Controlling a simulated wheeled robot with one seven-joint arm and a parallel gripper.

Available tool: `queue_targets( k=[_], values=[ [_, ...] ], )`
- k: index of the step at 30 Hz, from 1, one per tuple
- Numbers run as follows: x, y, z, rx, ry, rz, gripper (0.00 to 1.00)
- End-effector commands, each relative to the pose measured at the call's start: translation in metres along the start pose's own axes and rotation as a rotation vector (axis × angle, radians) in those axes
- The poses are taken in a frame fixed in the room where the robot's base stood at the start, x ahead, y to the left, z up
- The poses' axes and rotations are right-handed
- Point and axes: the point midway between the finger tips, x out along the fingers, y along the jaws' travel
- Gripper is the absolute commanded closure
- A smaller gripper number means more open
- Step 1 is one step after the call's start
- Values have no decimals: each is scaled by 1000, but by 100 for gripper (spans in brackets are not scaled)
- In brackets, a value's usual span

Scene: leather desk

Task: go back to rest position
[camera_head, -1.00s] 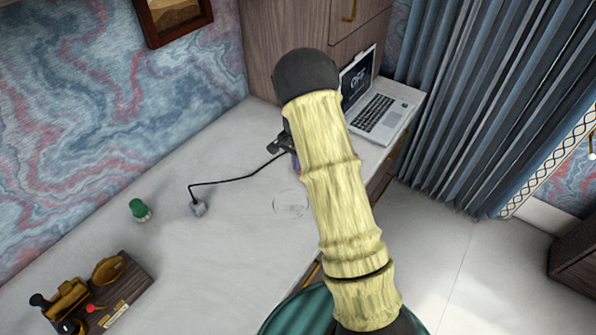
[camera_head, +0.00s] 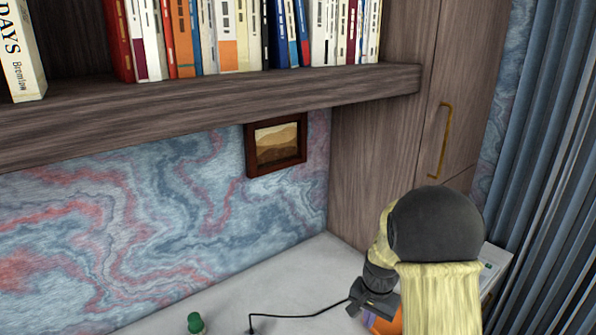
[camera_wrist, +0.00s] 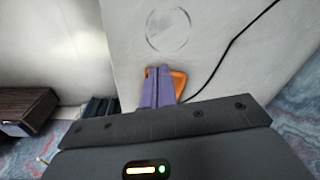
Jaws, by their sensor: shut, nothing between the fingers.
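My gripper (camera_head: 378,318) shows at the lower right of the head view, partly hidden by my arm and cut by the bottom edge. In the wrist view its purple and orange fingers (camera_wrist: 161,72) are together with nothing between them. They point over the pale desk (camera_wrist: 210,50), apart from anything I can make out. A faint ring (camera_wrist: 168,28) lies on the desk beyond the fingertips.
A wooden shelf (camera_head: 200,102) with books spans the upper head view, a tall cabinet (camera_head: 385,150) beside it. A small picture (camera_head: 277,145) hangs below. A black cord (camera_head: 300,316) and a green-topped object (camera_head: 195,323) are on the desk. A curtain (camera_head: 540,170) hangs right.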

Motion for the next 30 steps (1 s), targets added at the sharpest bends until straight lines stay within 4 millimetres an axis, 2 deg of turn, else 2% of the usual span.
queue_targets(
  k=[1, 6, 12, 15, 20, 30],
  values=[
    [-14, 5, 14, -50, 11, -10, 100],
    [-48, 25, 58, -237, 52, -30, 100],
    [-75, 52, 112, -463, 110, -41, 100],
    [-82, 64, 134, -553, 133, -39, 100],
    [-85, 72, 148, -619, 149, -36, 100],
    [-85, 72, 148, -619, 148, -36, 100]
  ],
)
